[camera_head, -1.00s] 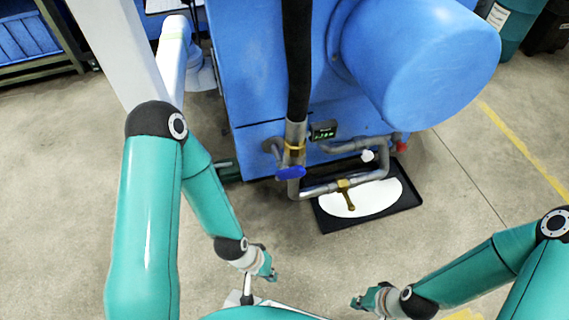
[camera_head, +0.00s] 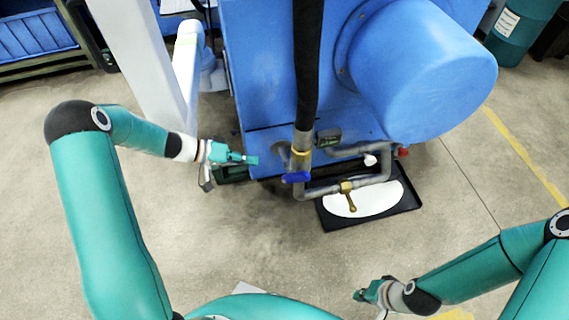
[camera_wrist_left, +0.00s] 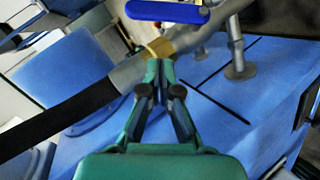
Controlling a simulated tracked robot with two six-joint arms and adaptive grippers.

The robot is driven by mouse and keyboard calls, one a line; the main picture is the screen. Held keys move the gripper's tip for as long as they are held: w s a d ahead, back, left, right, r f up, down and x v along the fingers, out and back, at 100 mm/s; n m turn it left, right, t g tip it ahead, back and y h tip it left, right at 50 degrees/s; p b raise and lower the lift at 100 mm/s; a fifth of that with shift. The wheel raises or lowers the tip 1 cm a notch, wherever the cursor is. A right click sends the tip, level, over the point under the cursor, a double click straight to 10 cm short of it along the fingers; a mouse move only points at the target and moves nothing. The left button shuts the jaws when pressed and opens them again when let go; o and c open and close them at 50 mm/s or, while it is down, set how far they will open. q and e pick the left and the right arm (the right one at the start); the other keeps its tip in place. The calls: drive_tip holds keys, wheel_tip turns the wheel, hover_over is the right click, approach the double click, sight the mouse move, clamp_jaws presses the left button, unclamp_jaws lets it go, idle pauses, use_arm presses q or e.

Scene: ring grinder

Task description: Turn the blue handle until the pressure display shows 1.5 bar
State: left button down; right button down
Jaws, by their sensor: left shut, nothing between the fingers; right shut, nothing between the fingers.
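The blue handle (camera_head: 296,177) sits on the grey vertical pipe at the front of the blue machine. It also shows at the top of the left wrist view (camera_wrist_left: 168,12). The small dark pressure display (camera_head: 328,137) is right of the pipe; its digits are too small to read. My left gripper (camera_head: 256,160) is shut and empty, to the left of the handle and apart from it. In the left wrist view its fingertips (camera_wrist_left: 160,66) appear below the handle. My right gripper (camera_head: 360,295) is shut and empty at the lower right, away from the machine.
A thick black hose (camera_head: 308,65) runs down to the pipe, with a brass fitting below it. A brass lever valve (camera_head: 348,196) sits on the lower pipe above a black tray (camera_head: 408,196) with a white patch. Open floor lies in front of the machine.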

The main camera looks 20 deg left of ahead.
use_arm(q)
drive_tip(key=w+r, duration=0.1)
drive_tip(key=b, duration=0.2)
approach(295, 173)
drive_tip(key=w+r+x, duration=0.1)
drive_tip(key=x, duration=0.5)
drive_tip(key=shift+d+f+t, duration=0.3)
drive_tip(key=shift+f, duration=0.2)
drive_tip(key=b, duration=0.1)
drive_tip(key=d+f+b, duration=0.1)
drive_tip(key=b, duration=0.1)
drive_tip(key=shift+s+d+m, duration=0.1)
drive_tip(key=shift+s+m, duration=0.2)
drive_tip(key=shift+m, duration=0.1)
drive_tip(key=shift+r, duration=0.2)
